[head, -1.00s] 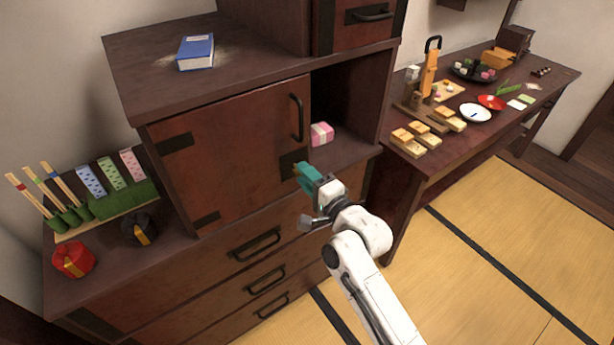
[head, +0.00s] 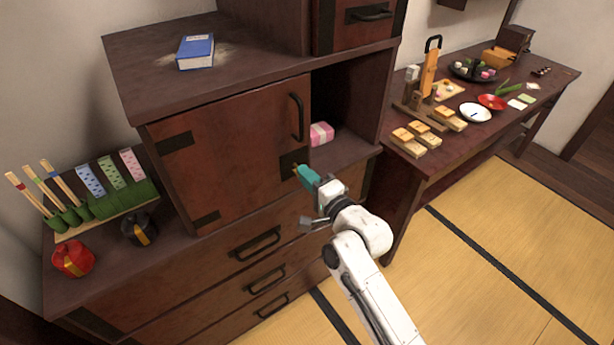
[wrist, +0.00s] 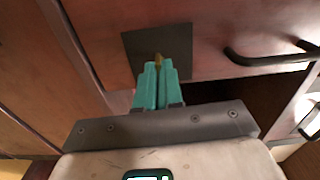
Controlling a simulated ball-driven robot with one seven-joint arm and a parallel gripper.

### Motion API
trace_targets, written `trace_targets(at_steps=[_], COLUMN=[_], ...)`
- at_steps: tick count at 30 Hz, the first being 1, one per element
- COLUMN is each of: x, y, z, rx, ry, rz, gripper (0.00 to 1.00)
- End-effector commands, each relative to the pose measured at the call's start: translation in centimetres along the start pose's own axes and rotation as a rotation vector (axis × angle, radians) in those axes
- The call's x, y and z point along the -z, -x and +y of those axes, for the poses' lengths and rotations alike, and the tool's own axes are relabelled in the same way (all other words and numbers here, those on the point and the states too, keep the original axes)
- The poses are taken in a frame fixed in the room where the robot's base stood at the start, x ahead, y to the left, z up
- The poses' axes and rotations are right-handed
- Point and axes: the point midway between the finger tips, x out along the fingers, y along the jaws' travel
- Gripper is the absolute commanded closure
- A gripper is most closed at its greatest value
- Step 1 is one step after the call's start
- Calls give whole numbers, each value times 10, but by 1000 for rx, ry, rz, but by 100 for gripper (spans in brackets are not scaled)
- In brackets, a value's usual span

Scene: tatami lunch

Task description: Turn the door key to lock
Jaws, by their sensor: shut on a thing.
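The reddish-brown cabinet door (head: 235,150) is closed in the head view, with a dark lock plate (head: 291,160) at its lower right. The plate also shows in the wrist view (wrist: 178,42). A small brass-coloured key (wrist: 158,60) stands at the plate, between the tips of my gripper's teal fingers (wrist: 159,72). My gripper (head: 298,171) is shut on the key in front of the plate. The fingers hide most of the key, so I cannot tell how far it sits in the keyhole or its exact angle.
A black door handle (head: 297,117) is above the plate. A pink box (head: 320,133) sits in the open compartment to the right. Drawers with black handles (head: 256,243) lie below. A blue book (head: 196,51) lies on top. A side table with food stands at right.

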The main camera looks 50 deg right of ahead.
Motion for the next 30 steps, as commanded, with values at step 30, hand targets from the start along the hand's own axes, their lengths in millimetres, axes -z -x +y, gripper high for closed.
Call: trace_targets(at_steps=[30], x=[0], y=[0], z=[3], rx=[-3], ry=[874], rz=[-3], gripper=[100])
